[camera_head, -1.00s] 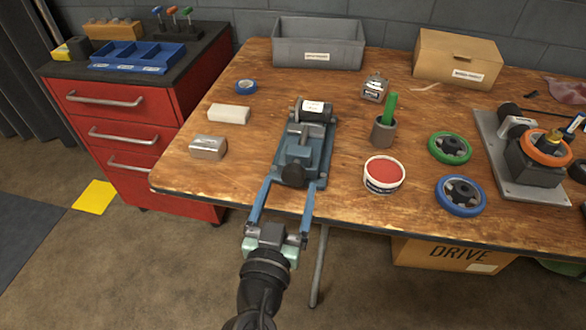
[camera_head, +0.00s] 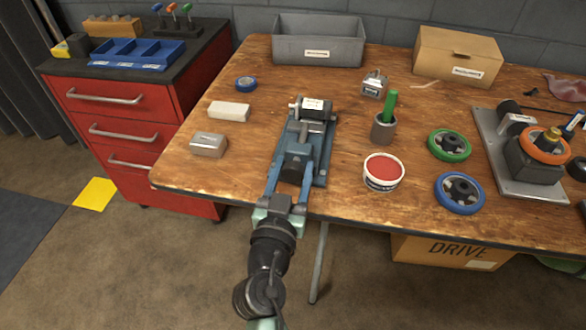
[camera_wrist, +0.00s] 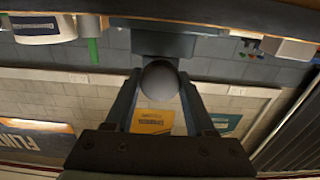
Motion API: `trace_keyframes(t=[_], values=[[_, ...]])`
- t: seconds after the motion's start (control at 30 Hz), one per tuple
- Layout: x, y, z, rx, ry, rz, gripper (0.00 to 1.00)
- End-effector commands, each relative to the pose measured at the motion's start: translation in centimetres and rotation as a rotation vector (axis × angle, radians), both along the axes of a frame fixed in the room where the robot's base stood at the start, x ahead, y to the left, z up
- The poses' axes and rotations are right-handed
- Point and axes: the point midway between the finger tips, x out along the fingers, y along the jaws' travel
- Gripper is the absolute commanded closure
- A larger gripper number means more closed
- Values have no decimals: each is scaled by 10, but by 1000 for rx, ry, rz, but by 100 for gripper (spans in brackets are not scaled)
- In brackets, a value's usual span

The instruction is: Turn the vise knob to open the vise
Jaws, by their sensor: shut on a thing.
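The blue vise (camera_head: 322,158) lies on the wooden workbench near its front edge. A black cylinder with a white label (camera_head: 313,104) sits at the vise's far end; I cannot tell how tightly it is clamped. The dark round vise knob (camera_wrist: 158,80) faces me at the near end. My gripper (camera_head: 290,172) reaches in from the front edge and is shut on the knob. In the wrist view, one finger of my gripper (camera_wrist: 158,95) lies on each side of the knob. In the head view the fingers partly hide the knob.
On the workbench (camera_head: 340,195), a white block (camera_head: 228,112) and metal block (camera_head: 208,145) lie left of the vise. A red-topped tub (camera_head: 384,172) and grey cup (camera_head: 383,130) stand right, with green (camera_head: 449,145) and blue wheels (camera_head: 460,193) beyond. A grey bin (camera_head: 318,42) stands behind.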

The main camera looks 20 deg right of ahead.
Motion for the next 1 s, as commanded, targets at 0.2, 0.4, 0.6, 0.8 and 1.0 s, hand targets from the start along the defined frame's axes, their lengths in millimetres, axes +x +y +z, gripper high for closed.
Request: trace_keyframes(t=[0.2,0.4,0.6,0.8,1.0], values=[[0,0,0,-1,1,0,100],[0,0,0,-22,15,0,100],[0,1,-1,-99,67,2,100],[1,2,-1,-234,158,2,100],[1,3,-1,-386,261,2,100]])
